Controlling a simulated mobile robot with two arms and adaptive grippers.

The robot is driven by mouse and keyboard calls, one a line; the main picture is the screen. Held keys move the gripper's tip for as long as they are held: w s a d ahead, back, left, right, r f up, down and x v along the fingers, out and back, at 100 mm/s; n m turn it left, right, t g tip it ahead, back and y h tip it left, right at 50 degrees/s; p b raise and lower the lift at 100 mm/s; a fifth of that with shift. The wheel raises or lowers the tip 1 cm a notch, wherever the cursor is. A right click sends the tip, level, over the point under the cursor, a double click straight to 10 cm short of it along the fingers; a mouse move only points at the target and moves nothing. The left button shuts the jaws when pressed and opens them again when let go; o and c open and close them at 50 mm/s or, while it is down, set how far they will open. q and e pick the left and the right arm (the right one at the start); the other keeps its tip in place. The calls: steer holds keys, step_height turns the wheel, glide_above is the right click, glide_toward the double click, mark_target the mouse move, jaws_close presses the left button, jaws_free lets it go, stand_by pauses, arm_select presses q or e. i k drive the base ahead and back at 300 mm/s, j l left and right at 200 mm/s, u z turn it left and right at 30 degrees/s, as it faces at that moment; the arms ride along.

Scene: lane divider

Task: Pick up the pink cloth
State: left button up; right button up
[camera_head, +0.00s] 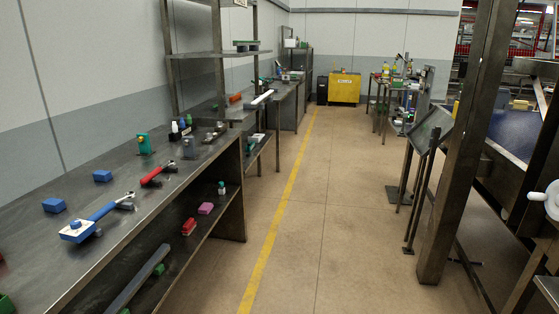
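A small pink item (206,208), which looks like the folded pink cloth, lies on the lower shelf (180,250) of the long metal workbench at the left. It is small in the picture, so its folds cannot be made out. A red item (189,226) lies just in front of it, and a small bottle-like item (221,188) stands behind it to the right. Neither of my grippers shows in the head view.
A yellow line (283,205) runs along the clear aisle floor. A dark post (465,140) stands at the right.

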mark_target(206, 208)
steer(key=i+u, duration=0.2)
steer(key=i, duration=0.35)
steer(key=i+l+u, duration=0.2)
steer(key=i, duration=0.3)
steer(key=i+l+u, duration=0.2)
steer(key=i, duration=0.3)
